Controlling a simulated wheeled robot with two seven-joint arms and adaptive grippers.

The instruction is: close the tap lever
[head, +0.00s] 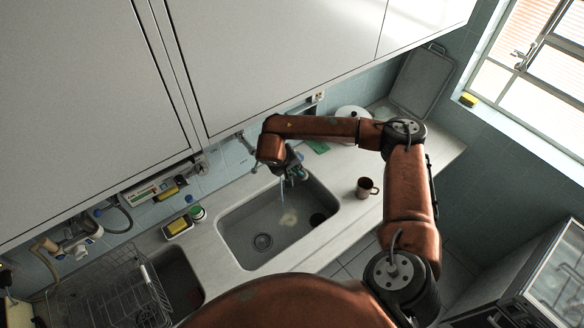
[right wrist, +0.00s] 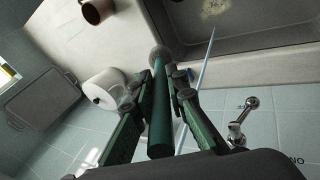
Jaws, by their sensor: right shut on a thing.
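In the head view my right gripper (head: 292,168) is over the back edge of the sink, with a thin stream of water (head: 283,186) falling close by. The water stream (right wrist: 204,75) also runs beside the fingers there. The tap's body and spout are mostly hidden by my gripper and wrist. My left gripper is not in view.
The grey sink (head: 233,243) lies below the gripper. A brown mug (head: 363,188) stands on the counter to its right. A wire dish rack (head: 105,290) is at the lower left. White cabinets (head: 280,50) hang above. A chrome fitting (right wrist: 247,112) is on the tiled wall.

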